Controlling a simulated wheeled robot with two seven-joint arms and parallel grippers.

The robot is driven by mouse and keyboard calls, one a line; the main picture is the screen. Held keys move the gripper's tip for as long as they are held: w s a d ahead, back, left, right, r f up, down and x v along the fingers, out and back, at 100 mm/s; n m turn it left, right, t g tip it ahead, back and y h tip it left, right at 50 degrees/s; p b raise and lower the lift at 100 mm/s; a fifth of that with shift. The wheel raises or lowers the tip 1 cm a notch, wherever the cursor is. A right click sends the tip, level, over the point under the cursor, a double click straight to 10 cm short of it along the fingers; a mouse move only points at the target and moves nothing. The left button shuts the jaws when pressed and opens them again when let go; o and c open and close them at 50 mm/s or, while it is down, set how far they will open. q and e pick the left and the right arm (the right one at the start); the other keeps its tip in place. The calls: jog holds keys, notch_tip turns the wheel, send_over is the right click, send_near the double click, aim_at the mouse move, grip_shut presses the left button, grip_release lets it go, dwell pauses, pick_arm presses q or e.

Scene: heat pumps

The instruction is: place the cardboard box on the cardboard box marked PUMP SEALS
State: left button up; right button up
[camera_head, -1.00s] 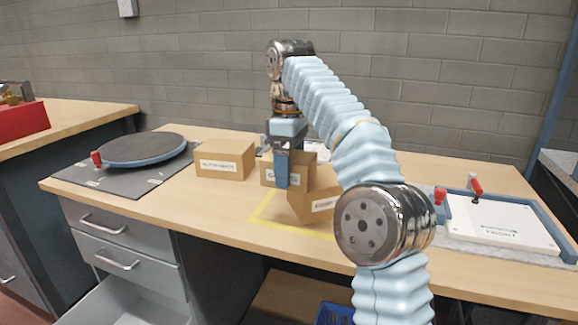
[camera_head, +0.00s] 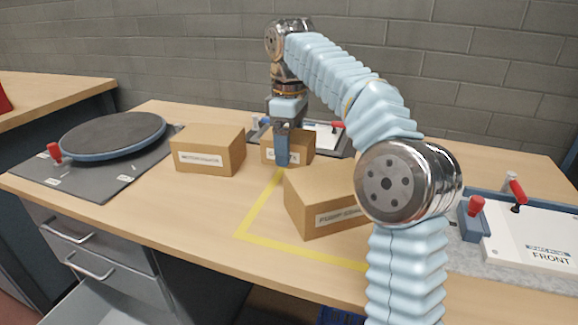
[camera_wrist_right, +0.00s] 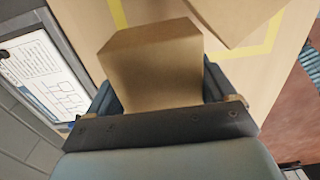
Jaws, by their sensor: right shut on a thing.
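My right gripper (camera_head: 283,146) is shut on a small cardboard box (camera_head: 301,147) behind the yellow-taped area. In the right wrist view the held box (camera_wrist_right: 152,68) sits between the fingers. The cardboard box marked PUMP SEALS (camera_head: 322,203) stands on the table in front and to the right of the held box, its label partly hidden by my right arm. A corner of it shows in the right wrist view (camera_wrist_right: 232,15). I cannot tell whether the held box touches the table. My left gripper is not in view.
Another labelled cardboard box (camera_head: 208,151) stands to the left. A dark round turntable (camera_head: 112,136) is at the far left. A white board marked FRONT (camera_head: 535,240) with red clamps is at the right. Yellow tape (camera_head: 258,238) borders the PUMP SEALS box. A tray with paper lies behind.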

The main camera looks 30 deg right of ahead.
jog(key=shift+f, duration=3.05)
jog(key=shift+f, duration=0.2)
jog(key=o, duration=1)
jog(key=shift+c, duration=0.2)
jog(key=shift+r, duration=0.1)
